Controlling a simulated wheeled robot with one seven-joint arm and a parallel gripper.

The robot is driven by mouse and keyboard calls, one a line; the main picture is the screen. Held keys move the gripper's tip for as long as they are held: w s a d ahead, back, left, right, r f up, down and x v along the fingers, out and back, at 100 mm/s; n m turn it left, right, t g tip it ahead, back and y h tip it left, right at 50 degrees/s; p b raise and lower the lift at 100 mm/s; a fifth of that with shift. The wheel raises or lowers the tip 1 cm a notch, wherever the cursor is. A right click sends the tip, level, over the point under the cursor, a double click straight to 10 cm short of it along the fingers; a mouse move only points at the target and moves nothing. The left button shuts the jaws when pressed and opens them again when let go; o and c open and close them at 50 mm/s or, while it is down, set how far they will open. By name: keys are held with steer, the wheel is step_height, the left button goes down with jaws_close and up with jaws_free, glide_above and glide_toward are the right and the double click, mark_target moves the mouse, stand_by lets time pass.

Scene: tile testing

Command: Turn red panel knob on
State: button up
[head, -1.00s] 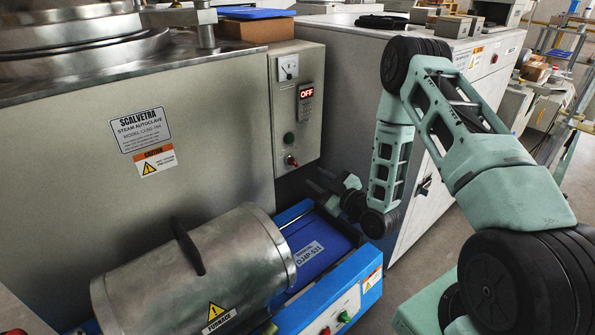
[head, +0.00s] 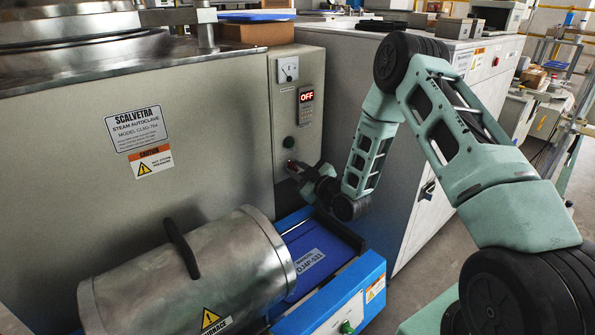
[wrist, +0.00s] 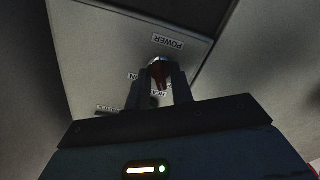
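The red knob (wrist: 158,74) is on the front of the grey control panel (head: 313,75), below a dark green button (head: 288,142). In the wrist view it sits between the two fingers of my gripper (wrist: 159,80), near a label reading POWER. The fingers stand apart on either side of it; I cannot tell whether they touch it. In the head view my gripper (head: 298,171) is at the panel's lower part and covers most of the knob. The panel's red display (head: 307,97) reads OFF.
A blue machine (head: 345,298) with a metal furnace cylinder (head: 190,275) lies just below and in front of the panel. A white cabinet (head: 405,215) stands close on the right. The steam autoclave (head: 215,115) carries the panel.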

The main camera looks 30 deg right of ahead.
jaws_close()
steer(key=shift+c, duration=0.7)
jaws_free()
steer(key=shift+m, duration=0.3)
steer(key=shift+r+m+p, duration=0.1)
steer(key=shift+m+p, duration=0.8)
steer(key=shift+p, duration=0.1)
steer(key=m+p, duration=0.2)
steer(key=m, duration=0.1)
steer(key=shift+m+p, duration=0.3)
steer(key=m+p, duration=0.2)
steer(key=m, duration=0.2)
steer(key=shift+m+p, duration=0.65)
steer(key=shift+m, duration=0.25)
steer(key=shift+f, duration=0.2)
steer(key=o, duration=0.7)
